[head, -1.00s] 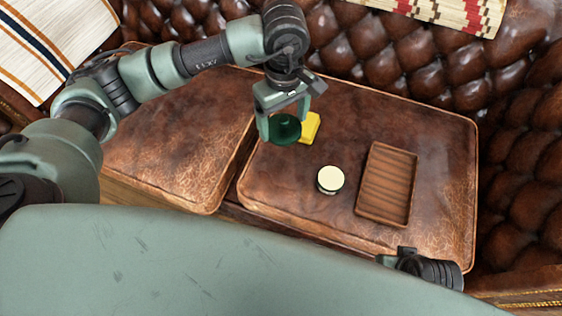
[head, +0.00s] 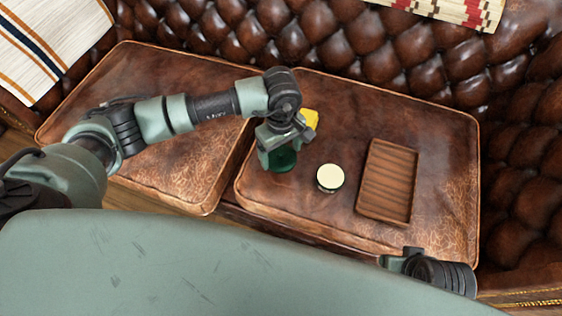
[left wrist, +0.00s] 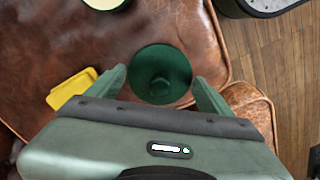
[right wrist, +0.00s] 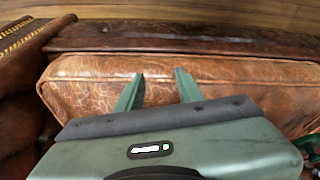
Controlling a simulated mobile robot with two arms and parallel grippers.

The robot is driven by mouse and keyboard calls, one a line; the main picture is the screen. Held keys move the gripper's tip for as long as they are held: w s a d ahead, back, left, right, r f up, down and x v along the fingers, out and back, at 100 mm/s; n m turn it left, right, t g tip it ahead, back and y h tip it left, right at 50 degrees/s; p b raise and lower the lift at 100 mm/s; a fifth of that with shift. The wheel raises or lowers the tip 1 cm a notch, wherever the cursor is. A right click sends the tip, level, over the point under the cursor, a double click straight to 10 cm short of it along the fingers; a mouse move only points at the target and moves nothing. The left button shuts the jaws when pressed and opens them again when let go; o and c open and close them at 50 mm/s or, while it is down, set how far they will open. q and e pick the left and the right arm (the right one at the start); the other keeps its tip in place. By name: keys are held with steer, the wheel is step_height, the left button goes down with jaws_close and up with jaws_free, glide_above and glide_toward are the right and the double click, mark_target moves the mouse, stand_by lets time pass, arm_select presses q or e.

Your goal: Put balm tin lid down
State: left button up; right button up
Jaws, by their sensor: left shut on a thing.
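The balm tin lid (head: 281,160) is dark green and round, held by my left gripper (head: 279,158), which is shut on it. In the left wrist view the lid (left wrist: 160,75) sits between the two fingers, its hollow inner side with a round centre showing. I cannot tell whether it touches the cushion. The open balm tin (head: 330,177), green with cream contents, stands upright on the cushion just right of the lid, apart from it. It also shows at the top of the left wrist view (left wrist: 104,4). My right gripper (right wrist: 160,83) is open and empty by the cushion's front edge.
A brown leather cushion (head: 300,215) bears these things. A ribbed wooden tray (head: 388,182) lies empty right of the tin. A yellow block (head: 309,119) lies behind my left gripper. Tufted leather backrest (head: 390,60) rises behind. Bare leather lies around the tin.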

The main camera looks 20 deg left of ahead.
mark_target(281, 161)
arm_select(q)
steer(key=shift+f+b, duration=0.4)
steer(key=shift+f, duration=2.15)
arm_select(e)
steer(key=shift+v, duration=1.6)
steer(key=shift+f, duration=0.15)
arm_select(q)
steer(key=shift+f, duration=0.25)
steer(key=o, duration=1.3)
steer(key=shift+r, duration=0.1)
steer(key=shift+c, duration=0.2)
arm_select(e)
steer(key=shift+f, duration=0.1)
arm_select(q)
steer(key=shift+r, duration=0.3)
step_height(281, 161, up, 12)
steer(key=shift+f+p, duration=0.1)
steer(key=shift+p, duration=0.9)
arm_select(e)
steer(key=x, duration=0.6)
steer(key=shift+f, duration=0.3)
steer(key=shift+s+a, duration=0.1)
steer(key=shift+s, duration=0.1)
